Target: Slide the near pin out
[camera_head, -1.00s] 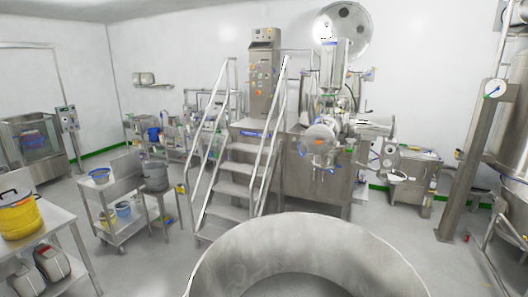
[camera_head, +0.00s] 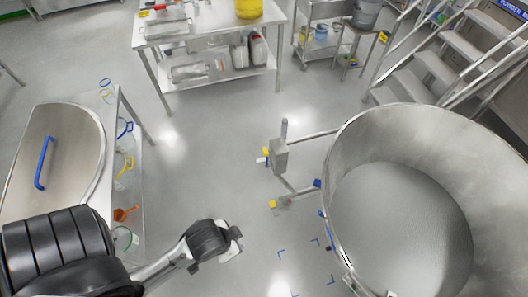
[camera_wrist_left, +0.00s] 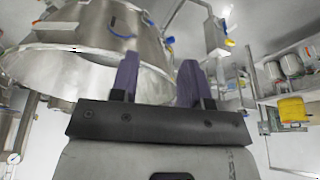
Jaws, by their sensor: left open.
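A large steel bowl (camera_head: 345,150) stands at the right in the head view, with small blue parts along its near-left rim. A grey post-like bracket (camera_head: 279,157) with a yellow tip stands left of it, joined to it by a bar. A yellow-ended fitting (camera_head: 273,204) and a blue fitting (camera_head: 317,184) sit lower. I cannot tell which part is the near pin. My left gripper (camera_wrist_left: 158,80) is open and empty, its purple fingers apart, with the bowl (camera_wrist_left: 85,70) beyond. In the head view my left arm comes in low, left of the fittings and apart from them.
A steel table (camera_head: 215,22) with a yellow container (camera_head: 249,8) stands at the back. Steps (camera_head: 450,60) rise at the upper right. A lidded steel vessel (camera_head: 75,140) with a blue handle stands at the left. Grey floor between them is clear.

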